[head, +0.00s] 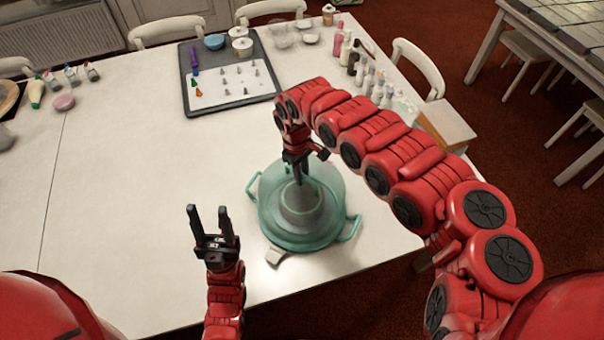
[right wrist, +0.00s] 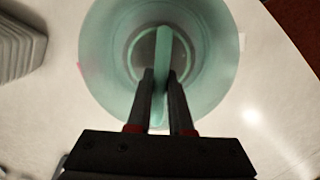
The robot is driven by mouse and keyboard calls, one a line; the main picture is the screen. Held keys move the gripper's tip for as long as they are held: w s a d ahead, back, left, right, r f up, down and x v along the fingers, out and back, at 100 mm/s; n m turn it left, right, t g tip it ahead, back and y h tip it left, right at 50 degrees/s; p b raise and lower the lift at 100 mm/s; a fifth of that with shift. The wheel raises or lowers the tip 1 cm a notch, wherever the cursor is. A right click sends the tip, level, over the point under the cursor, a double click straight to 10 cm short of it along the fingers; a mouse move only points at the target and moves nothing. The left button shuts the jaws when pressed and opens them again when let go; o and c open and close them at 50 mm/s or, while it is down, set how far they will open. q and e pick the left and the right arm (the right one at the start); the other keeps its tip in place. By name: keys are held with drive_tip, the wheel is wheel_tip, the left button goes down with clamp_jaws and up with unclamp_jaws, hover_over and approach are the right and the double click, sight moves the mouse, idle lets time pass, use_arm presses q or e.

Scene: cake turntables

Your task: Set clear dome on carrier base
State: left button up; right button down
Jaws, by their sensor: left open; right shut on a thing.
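The clear, green-tinted dome (head: 325,190) is in the middle right of the head view, over the carrier base. The base shows by its green side handles (head: 351,230) at the dome's left and right. My right gripper (head: 299,180) points down at the dome's top, shut on its handle. In the right wrist view the handle (right wrist: 161,75) stands between the two fingers, with the round dome (right wrist: 208,60) around it. I cannot tell whether the dome's rim touches the base. My left gripper (head: 209,222) is open and empty, left of the dome, near the table's front edge.
A dark tray (head: 229,106) with piping tips on a white sheet lies at the back of the white table (head: 130,170). Bottles (head: 352,62) and a box (head: 447,124) stand along the right edge. The table's left middle is clear.

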drive_tip(key=shift+f, duration=0.3)
drive_tip(key=c, duration=1.1)
unclamp_jaws()
drive_tip(key=shift+r, duration=0.1)
drive_tip(key=shift+w+a+r+p, duration=0.15)
drive_tip(key=shift+r+p, duration=0.55)
drive_tip(key=shift+r, duration=0.7)
drive_tip(key=shift+w+a+r+p, duration=0.1)
drive_tip(key=shift+r+p, duration=0.55)
drive_tip(key=shift+r, duration=0.7)
drive_tip(key=shift+w+a+r+p, duration=0.15)
drive_tip(key=shift+r+p, duration=0.35)
drive_tip(key=shift+r, duration=0.85)
drive_tip(key=shift+w+a+r+p, duration=0.1)
drive_tip(key=shift+r+p, duration=0.35)
drive_tip(key=shift+r, duration=0.85)
